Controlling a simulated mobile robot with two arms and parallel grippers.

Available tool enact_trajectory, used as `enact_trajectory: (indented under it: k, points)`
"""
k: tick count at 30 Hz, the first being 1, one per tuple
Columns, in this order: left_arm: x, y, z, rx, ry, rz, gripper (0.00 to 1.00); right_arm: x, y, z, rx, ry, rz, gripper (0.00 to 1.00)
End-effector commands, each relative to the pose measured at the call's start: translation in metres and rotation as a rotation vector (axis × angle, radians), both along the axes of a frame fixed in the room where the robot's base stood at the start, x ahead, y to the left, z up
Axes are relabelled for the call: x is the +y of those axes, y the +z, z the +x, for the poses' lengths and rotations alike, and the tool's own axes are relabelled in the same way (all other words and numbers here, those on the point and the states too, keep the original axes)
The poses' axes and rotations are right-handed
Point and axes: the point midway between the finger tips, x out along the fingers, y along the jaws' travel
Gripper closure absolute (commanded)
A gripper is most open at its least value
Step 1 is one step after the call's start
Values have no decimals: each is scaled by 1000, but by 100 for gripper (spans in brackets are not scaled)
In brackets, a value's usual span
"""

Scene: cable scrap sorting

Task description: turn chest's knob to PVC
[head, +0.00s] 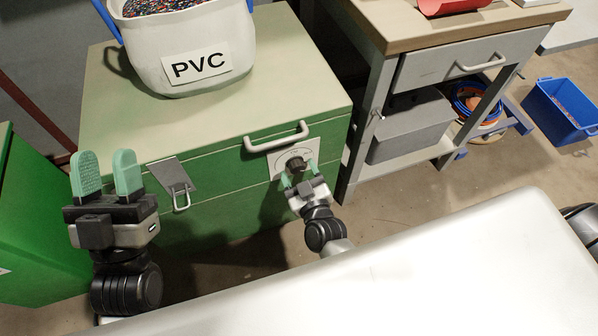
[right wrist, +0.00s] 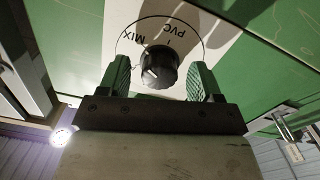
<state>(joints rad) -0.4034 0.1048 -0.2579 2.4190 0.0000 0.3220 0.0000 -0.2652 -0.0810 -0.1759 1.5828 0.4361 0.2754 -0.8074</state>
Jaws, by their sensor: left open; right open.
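The green chest (head: 225,200) has a black knob (head: 296,163) on a white dial plate (head: 310,147) on its front. In the right wrist view the knob (right wrist: 160,68) shows a white pointer mark at its lower left. The dial plate bears the words MIX, at upper left, and PVC, at upper right; the mark does not point at PVC. My right gripper (head: 299,175) is open, its fingers on either side of the knob with gaps showing. My left gripper (head: 106,168) is open and empty at the left, in front of the chest.
A white bag labelled PVC (head: 195,65), full of coloured granules, stands on the chest lid. The chest has a handle (head: 276,137) and a latch (head: 176,178). A workbench (head: 440,40) with a grey bin (head: 410,125) stands at right; a blue crate (head: 560,110) is beyond.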

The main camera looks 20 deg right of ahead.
Motion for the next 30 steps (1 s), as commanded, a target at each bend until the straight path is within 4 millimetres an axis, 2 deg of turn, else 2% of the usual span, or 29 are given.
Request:
enact_trajectory:
  k: [11,21,30]
  points:
    - [0,3,-3,-33,-2,-10,56,0,0,5,0,0,0,36]
    - [0,3,-3,-34,-1,-10,56,0,0,5,0,0,0,85]
    - [0,-2,3,30,2,8,56,0,1,5,2,1,38,85]
